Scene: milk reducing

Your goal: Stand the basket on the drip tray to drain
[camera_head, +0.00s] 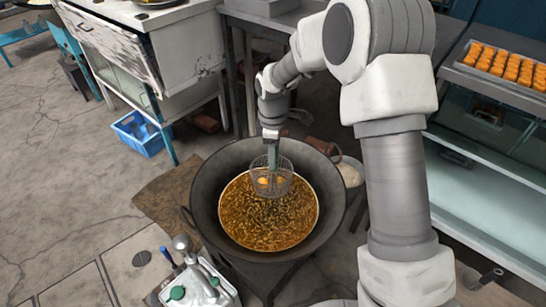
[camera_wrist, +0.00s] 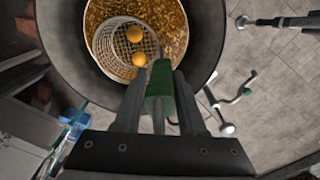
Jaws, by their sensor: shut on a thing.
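The wire basket (camera_head: 271,183) hangs over the wide dark pan (camera_head: 214,178) of bubbling golden oil; I cannot tell if its base touches the oil. Two orange balls show in the basket, which also appears in the wrist view (camera_wrist: 104,42). My gripper (camera_head: 272,141) is above the basket. In the wrist view its fingers (camera_wrist: 160,82) are shut on the basket's green handle (camera_wrist: 160,88). I cannot tell for sure which thing is the drip tray; a plain grey tray-like piece (camera_head: 268,7) lies at the top edge behind the arm.
A tray of orange pieces (camera_head: 510,68) sits on the counter at right. A metal piece with green knobs (camera_head: 195,288) is at the front left of the pan. A worn white cabinet (camera_head: 150,45) and a blue crate (camera_head: 138,132) stand at left. The left floor is mostly clear.

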